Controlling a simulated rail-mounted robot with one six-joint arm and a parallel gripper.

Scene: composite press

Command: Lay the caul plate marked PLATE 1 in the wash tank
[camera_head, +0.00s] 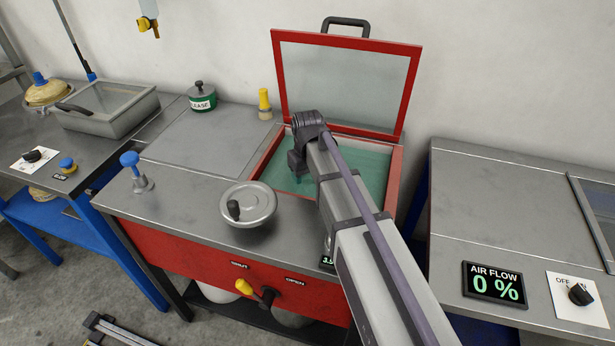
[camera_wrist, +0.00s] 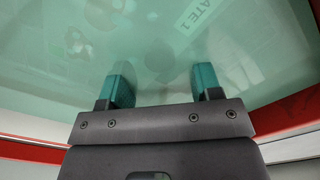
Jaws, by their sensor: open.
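The wash tank (camera_head: 397,180) is a red-rimmed basin of green liquid with its framed lid raised. In the wrist view a pale surface bearing the partly cut-off marking "ATE 1", the caul plate PLATE 1 (camera_wrist: 198,14), shows through the green liquid near the top. Its outline is unclear, and I cannot make it out in the head view. My gripper (camera_head: 298,167) points down into the tank. In the wrist view my gripper (camera_wrist: 162,84) is open, with two green-tinted fingers apart and nothing between them; they look to be in the liquid.
The raised lid (camera_head: 345,85) stands behind the tank. A green pot (camera_head: 201,97) and a yellow-handled brush (camera_head: 264,103) stand at the back.

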